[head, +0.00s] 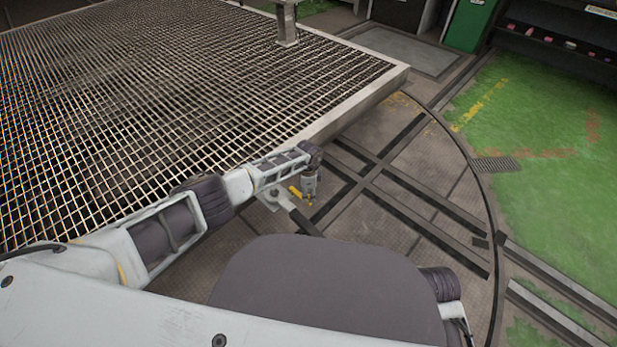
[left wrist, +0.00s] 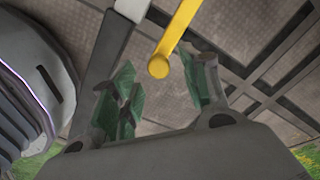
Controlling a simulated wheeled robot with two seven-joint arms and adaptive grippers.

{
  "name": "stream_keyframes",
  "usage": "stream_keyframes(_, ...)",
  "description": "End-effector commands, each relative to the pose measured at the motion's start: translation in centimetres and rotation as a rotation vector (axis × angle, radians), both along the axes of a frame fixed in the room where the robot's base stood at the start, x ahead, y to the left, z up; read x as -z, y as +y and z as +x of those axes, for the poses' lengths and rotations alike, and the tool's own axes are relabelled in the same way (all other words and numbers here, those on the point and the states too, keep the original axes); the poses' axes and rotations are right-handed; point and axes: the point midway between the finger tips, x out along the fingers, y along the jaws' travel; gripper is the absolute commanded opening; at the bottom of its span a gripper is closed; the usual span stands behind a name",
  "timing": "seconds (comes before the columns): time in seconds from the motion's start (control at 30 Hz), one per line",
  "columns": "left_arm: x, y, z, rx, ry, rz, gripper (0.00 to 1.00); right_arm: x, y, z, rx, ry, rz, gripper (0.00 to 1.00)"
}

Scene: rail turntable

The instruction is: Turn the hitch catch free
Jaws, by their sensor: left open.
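The hitch catch shows as a yellow lever (left wrist: 175,40) in the left wrist view, with its round end toward my gripper. In the head view it is a small yellow piece (head: 295,191) on a pale metal fitting by the near edge of the mesh-topped wagon. My left gripper (head: 309,190) points down right beside it. In the left wrist view its green-padded fingers (left wrist: 160,88) are open and apart, one on each side of the lever's round end. I see no contact, and the depth between lever and fingers is hard to tell. My right gripper is out of view.
The wagon's wire-mesh deck (head: 170,90) fills the upper left, edged by a metal frame. A dark bar (head: 304,221) runs from the fitting toward me. Rails (head: 425,205) cross the turntable floor at right. Green floor (head: 550,150) beyond is clear.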

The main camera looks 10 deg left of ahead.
Motion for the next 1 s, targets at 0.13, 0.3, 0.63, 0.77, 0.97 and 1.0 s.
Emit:
stream_keyframes(0.13,-1.0,0.1,0.0,0.0,-0.001,0.0,0.46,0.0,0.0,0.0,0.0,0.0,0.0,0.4)
stream_keyframes(0.3,-2.2,0.1,0.0,0.001,0.0,0.0,0.46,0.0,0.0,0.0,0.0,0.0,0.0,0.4)
stream_keyframes(0.63,-4.9,0.0,0.0,0.0,-0.001,-0.001,0.46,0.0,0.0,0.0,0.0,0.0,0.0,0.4)
stream_keyframes(0.77,-6.1,0.0,0.1,0.001,-0.002,-0.001,0.46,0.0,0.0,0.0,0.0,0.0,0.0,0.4)
stream_keyframes(0.97,-8.1,0.0,0.1,0.001,-0.002,0.0,0.46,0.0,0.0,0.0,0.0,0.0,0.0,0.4)
stream_keyframes(1.0,-8.5,0.0,0.1,0.001,-0.002,0.0,0.46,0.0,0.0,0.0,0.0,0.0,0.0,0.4)
